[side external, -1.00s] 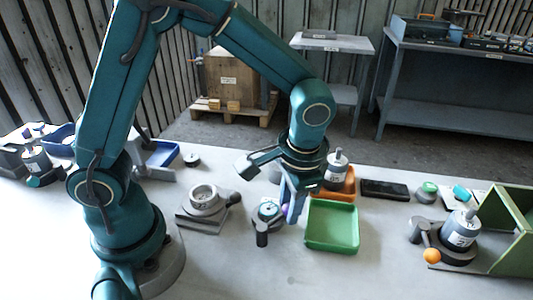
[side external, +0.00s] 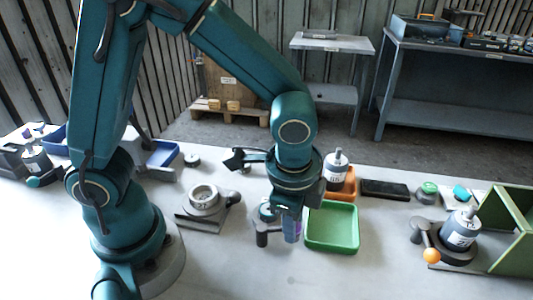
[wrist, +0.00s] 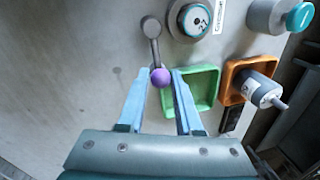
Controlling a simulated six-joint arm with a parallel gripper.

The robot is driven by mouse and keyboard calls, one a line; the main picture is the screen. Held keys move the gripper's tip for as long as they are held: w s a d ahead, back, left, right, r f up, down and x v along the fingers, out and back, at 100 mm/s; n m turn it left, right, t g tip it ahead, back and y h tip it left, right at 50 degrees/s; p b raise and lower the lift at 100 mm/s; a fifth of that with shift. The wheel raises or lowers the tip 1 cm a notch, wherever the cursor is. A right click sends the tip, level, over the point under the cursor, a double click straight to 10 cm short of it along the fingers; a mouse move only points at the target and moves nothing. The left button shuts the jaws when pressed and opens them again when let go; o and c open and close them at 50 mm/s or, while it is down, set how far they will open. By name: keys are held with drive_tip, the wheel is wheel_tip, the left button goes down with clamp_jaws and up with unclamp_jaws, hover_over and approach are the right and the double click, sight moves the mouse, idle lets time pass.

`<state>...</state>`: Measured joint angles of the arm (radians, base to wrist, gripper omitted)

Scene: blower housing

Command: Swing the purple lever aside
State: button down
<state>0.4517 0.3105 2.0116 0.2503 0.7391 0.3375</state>
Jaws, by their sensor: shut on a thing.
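The purple lever is a grey arm (wrist: 155,50) with a purple ball knob (wrist: 161,77) at its end. It runs from a round grey pivot in the wrist view, whose dark post (side external: 262,237) shows in the side view. My gripper (wrist: 160,73) has its two blue fingers on either side of the knob, shut on it near the tips. In the side view my gripper (side external: 291,238) points down, just right of the post, and its fingers mostly hide the knob. A round labelled part (wrist: 196,19) sits beside the pivot.
A green tray (side external: 332,247) stands close to the right of my gripper. An orange tray (side external: 350,190) with a grey motor (side external: 336,171) is behind it. A grey round housing (side external: 203,200) is to the left. The table front is clear.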

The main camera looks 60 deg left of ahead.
idle(0.3)
drive_tip(key=c, duration=0.6)
unclamp_jaws()
drive_tip(key=shift+s+d+r, duration=0.1)
drive_tip(key=shift+s+r, duration=0.05)
drive_tip(key=shift+r, duration=0.7)
drive_tip(key=shift+s+d+r, duration=0.1)
drive_tip(key=shift+s+r, duration=0.05)
drive_tip(key=shift+r, duration=0.65)
drive_tip(key=shift+s+d+r, duration=0.1)
drive_tip(key=shift+s+r, duration=0.05)
drive_tip(key=shift+r, duration=0.7)
